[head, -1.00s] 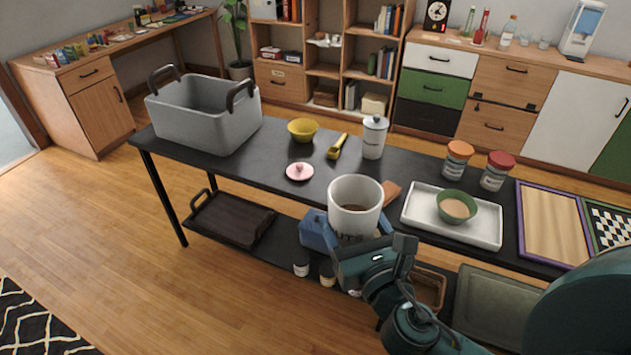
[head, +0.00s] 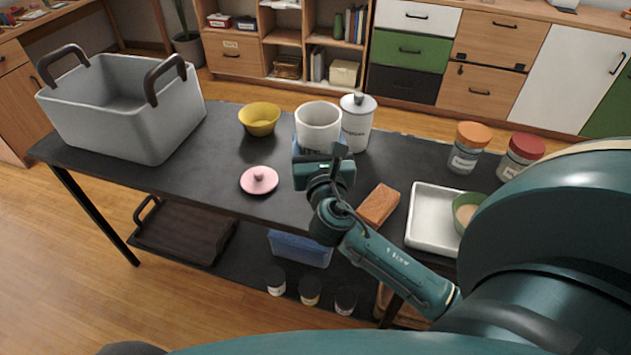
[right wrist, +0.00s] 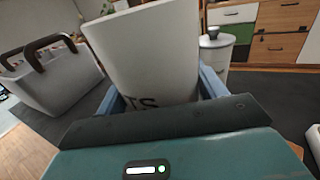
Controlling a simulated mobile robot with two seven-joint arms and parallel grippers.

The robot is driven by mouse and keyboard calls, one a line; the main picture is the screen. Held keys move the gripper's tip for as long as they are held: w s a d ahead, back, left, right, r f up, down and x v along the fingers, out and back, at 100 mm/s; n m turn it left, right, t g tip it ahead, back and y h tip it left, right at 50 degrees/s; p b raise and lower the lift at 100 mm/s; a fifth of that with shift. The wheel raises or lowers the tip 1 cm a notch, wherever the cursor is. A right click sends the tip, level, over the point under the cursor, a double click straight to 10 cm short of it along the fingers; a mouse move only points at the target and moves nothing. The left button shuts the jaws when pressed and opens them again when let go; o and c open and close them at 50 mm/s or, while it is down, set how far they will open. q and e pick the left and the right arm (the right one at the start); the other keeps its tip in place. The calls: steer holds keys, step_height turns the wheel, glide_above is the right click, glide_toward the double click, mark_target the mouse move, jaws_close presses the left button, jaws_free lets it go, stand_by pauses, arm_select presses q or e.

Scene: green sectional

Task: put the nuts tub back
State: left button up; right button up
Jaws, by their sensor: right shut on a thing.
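The nuts tub (head: 318,122) is a white, open-topped tub over the far middle of the black table (head: 225,180). My right gripper (head: 310,150) is shut on it, its blue fingers on either side. In the right wrist view the tub (right wrist: 150,55) fills the middle, with part of its dark lettering showing above the gripper (right wrist: 165,95). I cannot tell whether its base touches the table. A lidded white canister (head: 357,125) stands just right of the tub. A pink lid with a knob (head: 259,181) lies on the table to the left. My left gripper is out of view.
A grey bin (head: 120,110) stands at the left end, with a yellow bowl (head: 259,119) between it and the tub. An orange-brown block (head: 378,206), a white tray (head: 425,237) with a green bowl, and two jars (head: 467,148) are to the right. Table around the lid is clear.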

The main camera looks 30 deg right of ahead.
steer(key=shift+w+d+f+b, duration=0.35)
steer(key=shift+w+f, duration=0.2)
steer(key=shift+f, duration=0.2)
step_height(320, 180, down, 4)
steer(key=shift+s+f+b, duration=0.15)
steer(key=shift+b, duration=0.65)
step_height(320, 180, down, 4)
steer(key=shift+b, duration=0.75)
steer(key=shift+f, duration=0.2)
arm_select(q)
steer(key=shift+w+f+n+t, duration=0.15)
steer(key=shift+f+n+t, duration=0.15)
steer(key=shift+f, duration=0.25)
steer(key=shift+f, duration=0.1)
arm_select(e)
steer(key=shift+f, duration=0.1)
